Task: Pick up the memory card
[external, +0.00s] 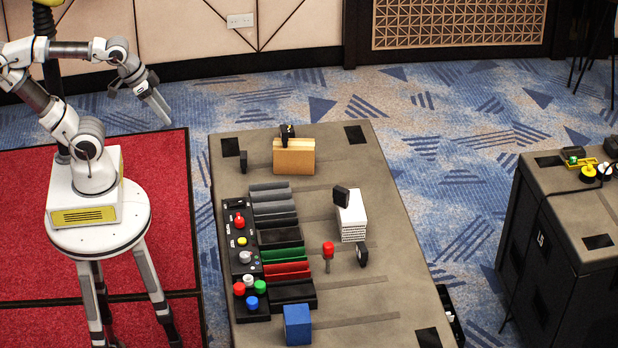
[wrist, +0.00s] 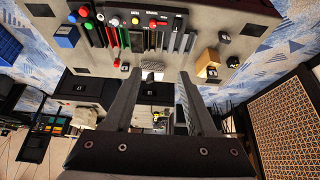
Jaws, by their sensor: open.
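No piece is clearly legible as the memory card. Several small dark flat pieces could be it: one (external: 243,160) stands at the table's far left, one (external: 287,131) is at the tan block (external: 294,158), one (external: 341,195) is at the white stack (external: 352,222), and one (external: 362,256) stands in front of that stack. In the wrist view, dark pieces (wrist: 224,37) show near the tan block (wrist: 206,60). My gripper (external: 161,112) is open and empty, above the floor left of the table's far end. Its two fingers (wrist: 155,82) stand wide apart in the wrist view.
The table (external: 390,200) carries a row of grey, black, green and red slots, a black button panel (external: 240,235), a red-topped peg (external: 328,252) and a blue block (external: 297,324). A second dark case (external: 560,230) stands at right. The table's right side is mostly clear.

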